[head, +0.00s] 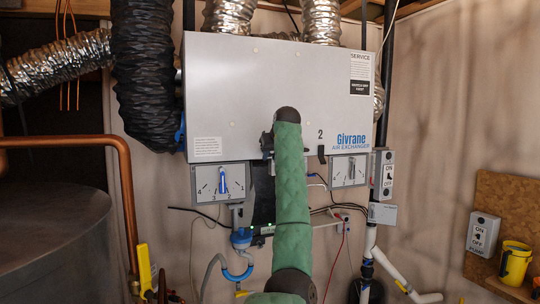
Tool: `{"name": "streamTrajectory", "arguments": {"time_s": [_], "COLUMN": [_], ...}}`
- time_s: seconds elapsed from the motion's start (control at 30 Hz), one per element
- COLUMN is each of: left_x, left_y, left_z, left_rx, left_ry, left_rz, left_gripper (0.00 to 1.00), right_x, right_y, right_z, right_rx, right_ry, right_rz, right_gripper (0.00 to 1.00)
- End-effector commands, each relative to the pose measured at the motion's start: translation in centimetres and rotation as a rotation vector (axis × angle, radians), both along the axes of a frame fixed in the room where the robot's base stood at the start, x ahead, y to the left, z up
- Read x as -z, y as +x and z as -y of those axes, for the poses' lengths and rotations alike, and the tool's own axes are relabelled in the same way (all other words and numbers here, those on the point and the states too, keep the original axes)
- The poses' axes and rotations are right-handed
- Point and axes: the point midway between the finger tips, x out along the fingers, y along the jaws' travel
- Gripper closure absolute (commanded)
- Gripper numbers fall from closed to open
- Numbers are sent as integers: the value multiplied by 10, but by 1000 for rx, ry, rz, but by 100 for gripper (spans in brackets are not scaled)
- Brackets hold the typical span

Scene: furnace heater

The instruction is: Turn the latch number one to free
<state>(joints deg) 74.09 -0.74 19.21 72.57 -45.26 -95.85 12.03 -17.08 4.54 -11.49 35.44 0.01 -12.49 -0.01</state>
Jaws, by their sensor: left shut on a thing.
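The grey front panel of the Givrane air exchanger (250,85) hangs on the wall. Latch number two (321,154), small and black, sits at the panel's lower edge under a printed "2". Latch number one and its label do not show; my left gripper and forearm cover that part of the lower edge. My left gripper (266,146) is dark, at the lower edge left of latch two, and shut on what appears to be latch number one. Its fingertips and the latch's angle are hidden. My right gripper is not in view.
Two dial boxes hang below the panel, one left (208,184) and one right (343,178). An ON/OFF switch (388,178) is beside the right dial. A black corrugated duct (145,80) runs down left of the panel. A yellow cup (515,262) stands at far right.

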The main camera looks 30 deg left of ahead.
Motion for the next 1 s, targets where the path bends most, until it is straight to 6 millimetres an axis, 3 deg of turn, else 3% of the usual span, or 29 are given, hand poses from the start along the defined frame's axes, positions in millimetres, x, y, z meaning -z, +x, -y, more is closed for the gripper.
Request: {"name": "streamTrajectory", "arguments": {"time_s": [0.03, 0.3, 1.0], "left_x": [-11, -19, -24], "left_y": [0, -1, -1], "left_z": [0, -1, -1], "left_rx": [0, 0, -1], "left_ry": [-26, -144, -204], "left_rz": [-19, -119, -170], "left_gripper": [100, 100, 100], "right_x": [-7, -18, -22], "right_y": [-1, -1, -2], "right_z": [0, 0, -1], "right_rx": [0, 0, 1], "right_ry": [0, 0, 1], "right_rz": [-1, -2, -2], "right_gripper": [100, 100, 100]}}
